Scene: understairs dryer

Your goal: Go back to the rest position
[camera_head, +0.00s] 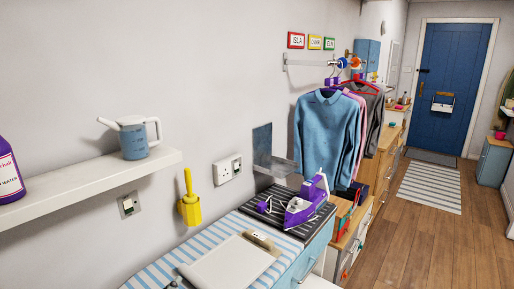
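Neither my left nor my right gripper shows in the head view, and no arm of mine can be made out. A purple iron (306,203) stands on a dark ribbed mat (262,209) at the far end of the blue-and-white striped worktop (152,273). A pale flat board (228,264) with a clip-like piece at its far edge lies on the stripes nearer to me. Small dark shapes at its near left corner are too unclear to name.
A white wall shelf (96,186) holds a blue-and-white jug (134,138) and a purple bottle (9,172). A yellow holder (190,208) is on the wall. Shirts (328,130) hang from a rail. Wooden floor (425,250) is open at right, towards a blue door (448,85).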

